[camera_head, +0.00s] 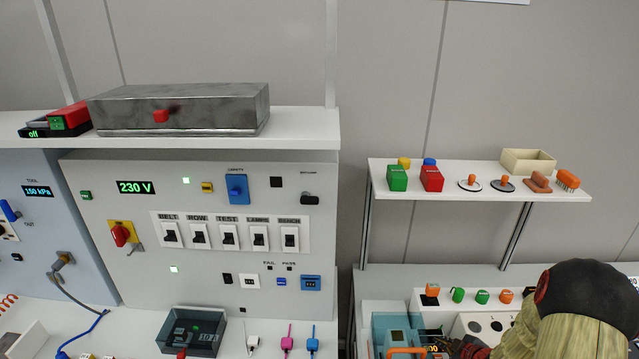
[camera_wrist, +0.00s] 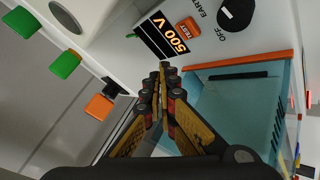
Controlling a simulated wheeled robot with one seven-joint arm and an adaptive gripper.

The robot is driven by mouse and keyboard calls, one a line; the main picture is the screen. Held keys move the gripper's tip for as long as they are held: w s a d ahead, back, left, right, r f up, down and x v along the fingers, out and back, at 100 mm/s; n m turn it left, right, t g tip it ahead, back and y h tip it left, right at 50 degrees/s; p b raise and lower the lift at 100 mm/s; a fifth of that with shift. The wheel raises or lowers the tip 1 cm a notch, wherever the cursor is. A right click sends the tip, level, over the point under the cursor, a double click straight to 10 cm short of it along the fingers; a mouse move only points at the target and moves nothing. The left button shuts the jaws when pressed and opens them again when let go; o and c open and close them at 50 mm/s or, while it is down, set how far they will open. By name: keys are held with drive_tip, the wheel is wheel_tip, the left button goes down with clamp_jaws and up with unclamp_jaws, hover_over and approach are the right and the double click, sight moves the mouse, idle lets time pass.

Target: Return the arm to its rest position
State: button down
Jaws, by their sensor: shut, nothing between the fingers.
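My gripper (camera_wrist: 163,78) is shut with nothing between its fingers, seen in the wrist view. The fingers are hard to make out there.
The teal bin also shows in the head view (camera_head: 393,322). Orange and green knobs (camera_head: 482,297) line the bench back. Above, a white shelf (camera_head: 450,184) holds several small items. A breaker panel (camera_head: 210,230) stands left, under a shelf with a grey metal box (camera_head: 185,108).

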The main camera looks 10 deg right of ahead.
drive_tip(key=s+f+m+g, duration=0.1)
drive_tip(key=s, duration=0.1)
drive_tip(key=s+d+f+m+g, duration=0.1)
drive_tip(key=s+f, duration=0.1)
drive_tip(key=s+d+f+m+g+h, duration=0.1)
drive_tip(key=s, duration=0.2)
drive_tip(key=shift+s+d+f+g, duration=0.1)
drive_tip(key=shift+f+g, duration=0.2)
drive_tip(key=s+d+r+m+g+h, duration=0.1)
drive_tip(key=s+r+m+g, duration=0.15)
drive_tip(key=s, duration=0.35)
drive_tip(key=s+a+r+m+g+b, duration=0.1)
drive_tip(key=s+a+r+m, duration=0.15)
drive_tip(key=r, duration=0.25)
drive_tip(key=s+a+r+m+g, duration=0.1)
drive_tip(key=a+r+m+g, duration=0.15)
drive_tip(key=r, duration=0.35)
drive_tip(key=s+a+r+n+t+y+b, duration=0.1)
drive_tip(key=s+a+r+t+b, duration=0.1)
drive_tip(key=a+r, duration=0.9)
drive_tip(key=s+a+r+n+t+y+b, duration=0.1)
drive_tip(key=a+r+t, duration=0.3)
drive_tip(key=a+r, duration=0.6)
drive_tip(key=s+a+b, duration=0.1)
drive_tip(key=a, duration=0.6)
drive_tip(key=shift+s+a+r+b, duration=0.15)
drive_tip(key=shift+a+r+b, duration=0.1)
drive_tip(key=shift+r+b, duration=0.15)
